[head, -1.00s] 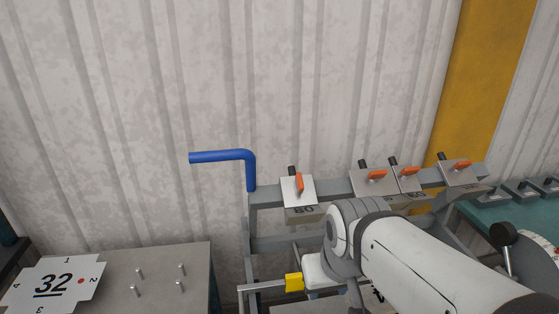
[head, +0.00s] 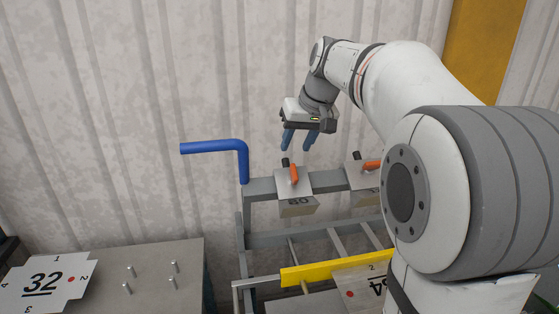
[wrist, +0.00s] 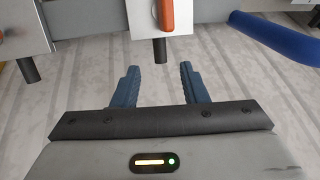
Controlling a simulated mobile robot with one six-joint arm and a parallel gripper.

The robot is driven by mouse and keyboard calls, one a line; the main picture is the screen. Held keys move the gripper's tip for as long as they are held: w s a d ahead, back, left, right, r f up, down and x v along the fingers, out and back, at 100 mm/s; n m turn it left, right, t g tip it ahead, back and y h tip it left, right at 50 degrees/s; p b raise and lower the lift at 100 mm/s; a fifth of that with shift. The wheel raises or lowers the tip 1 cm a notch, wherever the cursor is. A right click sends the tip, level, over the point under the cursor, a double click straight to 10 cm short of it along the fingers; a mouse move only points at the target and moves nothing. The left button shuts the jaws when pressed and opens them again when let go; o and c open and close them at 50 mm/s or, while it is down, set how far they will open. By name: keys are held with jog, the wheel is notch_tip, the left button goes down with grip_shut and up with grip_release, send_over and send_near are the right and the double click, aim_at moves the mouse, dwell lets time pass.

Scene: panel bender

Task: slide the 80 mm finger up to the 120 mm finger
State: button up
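The 80 mm finger (head: 297,208) hangs on the grey rail near its left end, a grey block with an orange lever (head: 294,174) and a black pin on top. It also shows at the top of the wrist view (wrist: 142,22). To its right another finger (head: 361,178) sits apart on the rail, partly hidden by my arm; its label is not readable, so I cannot tell if it is the 120 mm one. It seems to show at upper left in the wrist view (wrist: 32,24). My gripper (head: 297,143) is open and empty, just above the 80 mm finger.
The grey rail (head: 262,188) has a blue bent bar (head: 213,147) at its left end. A yellow bar (head: 318,272) and a plate marked 34 lie below. A table with pegs (head: 150,290) and a plate marked 32 stand at left. My arm hides the rail's right part.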

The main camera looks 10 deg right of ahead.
aim_at(288, 163)
jog(key=shift+w+f, duration=0.2)
jog(key=shift+w, duration=0.05)
jog(key=x, duration=0.7)
jog(key=shift+a+p, duration=0.1)
jog(key=shift+p, duration=0.25)
grip_shut()
